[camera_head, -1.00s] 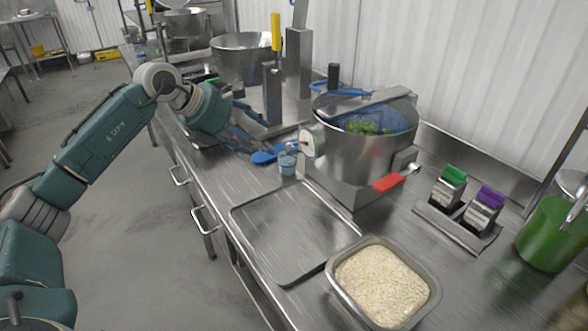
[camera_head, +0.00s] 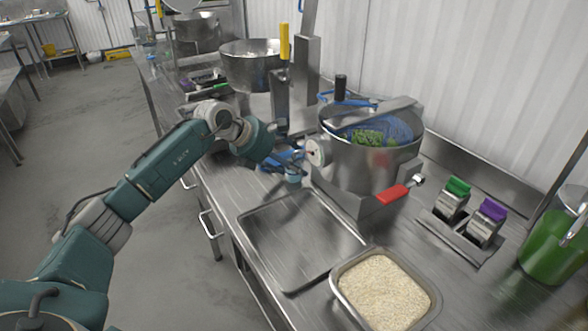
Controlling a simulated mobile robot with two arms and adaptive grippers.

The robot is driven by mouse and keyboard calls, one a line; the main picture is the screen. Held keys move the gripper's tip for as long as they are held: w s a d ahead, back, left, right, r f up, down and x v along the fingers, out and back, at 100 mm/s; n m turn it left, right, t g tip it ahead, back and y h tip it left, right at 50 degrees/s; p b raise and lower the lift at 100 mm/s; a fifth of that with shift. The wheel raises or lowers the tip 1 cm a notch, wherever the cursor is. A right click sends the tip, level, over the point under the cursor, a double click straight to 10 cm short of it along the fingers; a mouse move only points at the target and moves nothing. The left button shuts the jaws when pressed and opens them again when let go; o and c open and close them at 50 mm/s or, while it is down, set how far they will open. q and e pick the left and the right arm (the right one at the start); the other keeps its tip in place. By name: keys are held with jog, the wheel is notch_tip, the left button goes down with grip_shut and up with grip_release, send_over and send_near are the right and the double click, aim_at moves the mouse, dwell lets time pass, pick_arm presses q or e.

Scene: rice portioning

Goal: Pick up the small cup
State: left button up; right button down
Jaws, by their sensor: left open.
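The small cup (camera_head: 293,177) is a small, light-blue cup on the steel counter, just left of the large pot. Its upper part is partly hidden by my left gripper (camera_head: 289,162), whose blue fingers reach in from the left at its rim. The gripper is open. I cannot tell whether the fingers touch the cup or lie around it. My right gripper is not in view.
An empty tray (camera_head: 300,245) and a rice pan (camera_head: 434,302) lie in front. Green and purple-topped holders (camera_head: 455,197) sit at right.

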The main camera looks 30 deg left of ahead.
pick_arm(q)
jog(key=c, duration=1.1)
jog(key=shift+r, duration=0.1)
